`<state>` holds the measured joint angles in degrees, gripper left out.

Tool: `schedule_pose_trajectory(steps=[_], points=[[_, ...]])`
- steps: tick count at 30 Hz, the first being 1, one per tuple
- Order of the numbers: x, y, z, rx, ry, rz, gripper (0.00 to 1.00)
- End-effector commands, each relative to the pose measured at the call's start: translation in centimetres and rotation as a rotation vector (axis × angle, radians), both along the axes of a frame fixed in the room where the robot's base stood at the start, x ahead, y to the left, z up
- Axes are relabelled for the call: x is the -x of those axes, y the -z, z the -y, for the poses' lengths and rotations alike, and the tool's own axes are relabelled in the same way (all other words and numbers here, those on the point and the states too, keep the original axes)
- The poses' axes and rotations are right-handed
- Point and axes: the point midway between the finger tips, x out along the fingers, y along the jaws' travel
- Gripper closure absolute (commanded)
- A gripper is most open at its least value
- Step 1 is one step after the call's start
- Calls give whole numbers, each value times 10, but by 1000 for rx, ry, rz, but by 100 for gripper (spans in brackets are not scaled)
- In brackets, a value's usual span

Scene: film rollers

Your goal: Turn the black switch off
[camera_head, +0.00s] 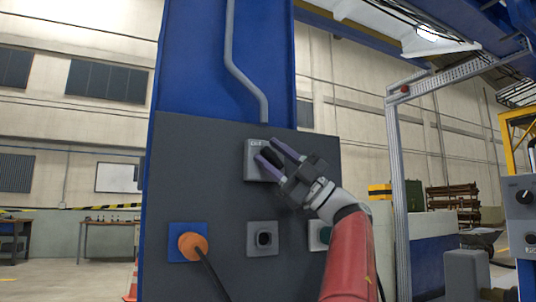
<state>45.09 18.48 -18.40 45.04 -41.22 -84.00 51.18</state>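The black switch (268,154) is a dark knob on a grey square box (252,163) high on the dark panel. My gripper (271,156) is at the switch, its two purple-grey fingers reaching in from the lower right, one above and one below the knob. The fingers are apart, with the knob appearing between them. Whether they touch it cannot be told. The fingers hide part of the box's right side and part of the knob.
Below on the dark panel (200,150) are an orange plug (192,245) with a black cable, a grey socket box (262,239) and a green-centred box (320,235) partly behind my arm. A grey conduit (243,75) runs down the blue column. A grey control box (520,205) stands at the right edge.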

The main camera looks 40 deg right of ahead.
Motion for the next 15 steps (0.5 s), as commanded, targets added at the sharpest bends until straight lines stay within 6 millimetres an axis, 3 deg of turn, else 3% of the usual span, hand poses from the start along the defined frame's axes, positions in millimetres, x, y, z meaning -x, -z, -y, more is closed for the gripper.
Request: schedule_pose_trajectory(steps=[6,15], points=[[21,28,22,-1,4,0,62],[33,40,34,0,0,2,62]])
